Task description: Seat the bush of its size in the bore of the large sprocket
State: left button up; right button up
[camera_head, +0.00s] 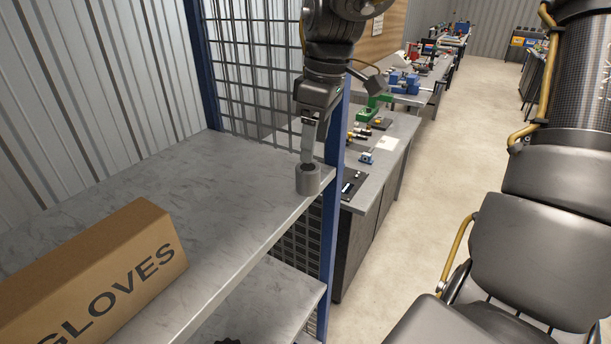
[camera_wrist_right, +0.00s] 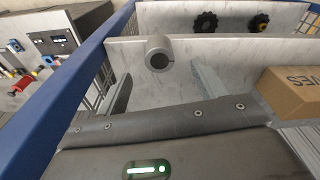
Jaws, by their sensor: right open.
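A grey cylindrical bush (camera_head: 308,183) with an open bore stands near the front edge of the upper shelf, by the blue post. My right gripper (camera_head: 308,160) reaches down to it from above; its finger hides part of the bush's top. In the right wrist view my right gripper (camera_wrist_right: 160,83) is open, with the bush (camera_wrist_right: 158,65) just beyond and between its fingertips and a gap on either side. Two dark toothed sprockets lie on the lower shelf: a plain one (camera_wrist_right: 205,22) and one with a yellowish part (camera_wrist_right: 259,23). My left gripper is not in view.
A cardboard box marked GLOVES (camera_head: 110,275) stands on the upper shelf (camera_head: 235,195), left of the bush; shelf between them is clear. A blue post (camera_head: 329,225) and wire mesh close the shelf's end. A workbench (camera_head: 385,170) with tools stands beyond.

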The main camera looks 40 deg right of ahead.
aim_at(308, 167)
jog(key=shift+d+f, duration=0.1)
jog(key=shift+f, duration=0.2)
jog(key=shift+w+f, duration=0.15)
jog(key=f, duration=0.1)
jog(key=f+p, duration=0.1)
jog(key=f, duration=0.1)
jog(key=w+f+p, duration=0.1)
jog(key=shift+a+f, duration=0.15)
jog(key=shift+a, duration=0.1)
jog(key=shift+w+f, duration=0.1)
jog(key=shift+f, duration=0.15)
jog(key=shift+c, duration=0.4)
jog(key=c, duration=1.1)
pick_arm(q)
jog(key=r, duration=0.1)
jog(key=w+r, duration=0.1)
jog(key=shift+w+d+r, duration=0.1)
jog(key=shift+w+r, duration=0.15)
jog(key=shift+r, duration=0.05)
